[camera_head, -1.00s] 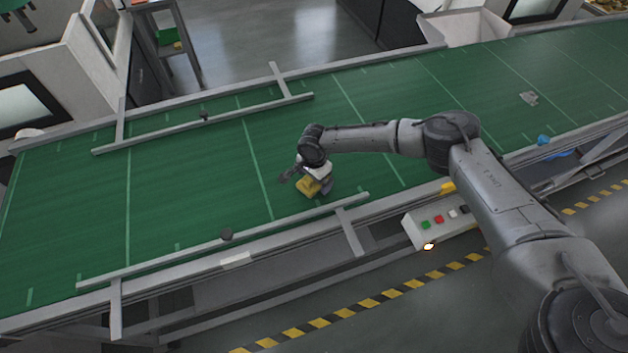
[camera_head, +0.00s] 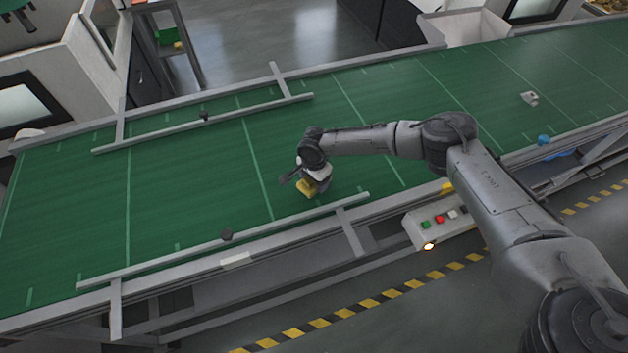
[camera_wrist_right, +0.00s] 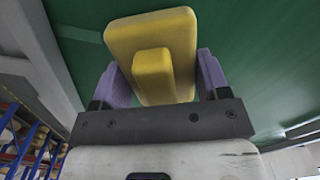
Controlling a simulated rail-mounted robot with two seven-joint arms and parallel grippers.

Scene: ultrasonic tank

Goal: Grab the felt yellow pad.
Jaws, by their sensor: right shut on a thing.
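The yellow pad (camera_head: 306,188) is a rounded block with a smaller raised yellow block on one face. In the head view it is at the middle of the green belt, partly hidden by my right gripper (camera_head: 311,182). In the right wrist view the pad (camera_wrist_right: 178,38) sits between the two purple fingers of the right gripper (camera_wrist_right: 160,76), which is shut on it. Whether the pad touches the belt or hangs just above it, I cannot tell. My left gripper is not in view.
The green conveyor belt (camera_head: 190,180) is mostly clear. Metal guide rails (camera_head: 215,121) run along both sides. A small pale object (camera_head: 529,98) and a blue ball (camera_head: 543,140) are at the right. A button box (camera_head: 438,222) is on the near side.

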